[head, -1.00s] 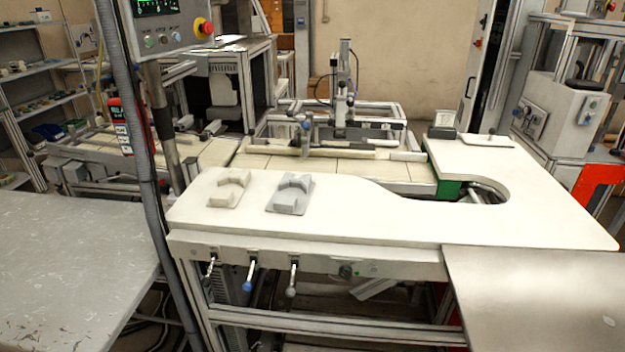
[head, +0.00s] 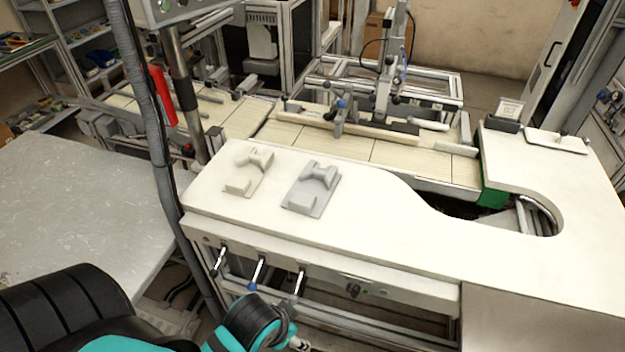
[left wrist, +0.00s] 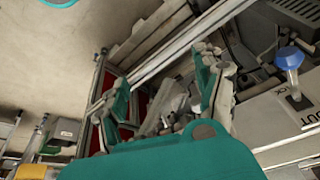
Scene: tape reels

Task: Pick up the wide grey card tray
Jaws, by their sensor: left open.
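The grey card tray (head: 312,188) lies on the cream worktop, near its front left part. It has a flat base with raised, curved blocks on it. In the left wrist view my left gripper (left wrist: 163,78) is open, its teal and grey fingers apart with no tray between them. In the head view my left arm comes in at the bottom, below and in front of the worktop, apart from the tray. Most of its gripper is out of that view. My right gripper is not in view.
A similar beige tray (head: 249,172) lies just left of the grey one. The cream worktop (head: 390,235) is clear to the right. Levers (head: 259,270) stick out below its front edge. A post with a thick cable stands at its left end, beside a grey table (head: 85,205).

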